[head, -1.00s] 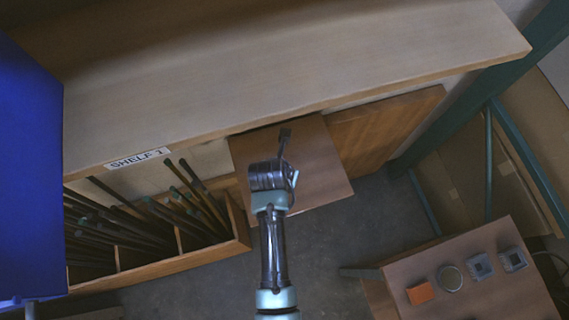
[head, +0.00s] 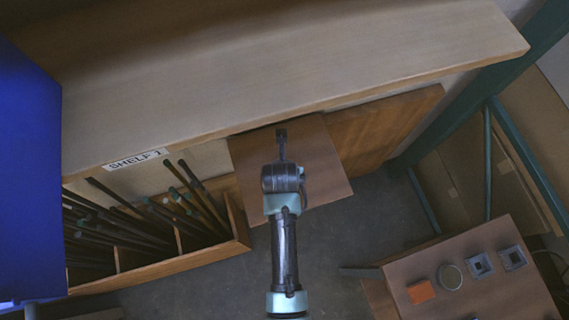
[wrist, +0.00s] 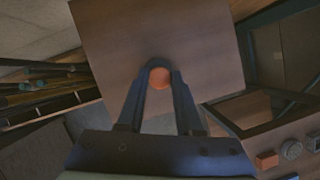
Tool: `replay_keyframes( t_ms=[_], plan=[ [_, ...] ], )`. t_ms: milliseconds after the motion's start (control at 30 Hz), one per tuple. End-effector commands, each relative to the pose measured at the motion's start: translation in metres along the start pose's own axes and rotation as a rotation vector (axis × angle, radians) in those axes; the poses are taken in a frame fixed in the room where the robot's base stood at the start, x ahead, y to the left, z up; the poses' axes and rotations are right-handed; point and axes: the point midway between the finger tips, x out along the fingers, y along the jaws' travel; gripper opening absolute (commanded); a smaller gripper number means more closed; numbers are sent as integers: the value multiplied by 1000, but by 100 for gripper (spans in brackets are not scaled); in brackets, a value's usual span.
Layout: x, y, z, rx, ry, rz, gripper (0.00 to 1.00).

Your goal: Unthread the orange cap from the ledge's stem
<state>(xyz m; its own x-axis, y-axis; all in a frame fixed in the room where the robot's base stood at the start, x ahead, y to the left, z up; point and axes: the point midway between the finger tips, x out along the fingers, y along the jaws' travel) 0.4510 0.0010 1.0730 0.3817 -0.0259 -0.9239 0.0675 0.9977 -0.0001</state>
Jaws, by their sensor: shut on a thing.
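The orange cap (wrist: 159,79) shows as a small round shape in the wrist view, between the fingers of my gripper (wrist: 160,68). The gripper is shut on it. The ledge (wrist: 205,40) is a flat brown board beneath and beyond the cap. In the head view my gripper (head: 281,134) is over the ledge (head: 322,165), close to the edge of the large shelf. The cap is hidden there by my gripper. The stem is hidden in both views, so I cannot tell how the cap sits on it.
The large shelf (head: 300,55) overhangs the ledge's back edge. A bin of dark rods (head: 215,240) stands at left, a blue panel (head: 28,170) beyond it. A small table (head: 475,295) at lower right holds an orange block (head: 420,292), a round part and two square parts.

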Motion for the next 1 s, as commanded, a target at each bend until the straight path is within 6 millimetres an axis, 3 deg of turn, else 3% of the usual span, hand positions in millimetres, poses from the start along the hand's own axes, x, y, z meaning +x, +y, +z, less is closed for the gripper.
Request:
replay_keyframes(
  t_ms=[33, 133, 167, 467, 1000],
  plan=[
    [0, 0, 0, 0, 1, 0, 38],
    [0, 0, 0, 0, 1, 0, 56],
    [0, 0, 0, 0, 1, 0, 57],
    [0, 0, 0, 15, 1, -7, 57],
    [1, 4, 2, 497, 1, -208, 57]
  ],
)
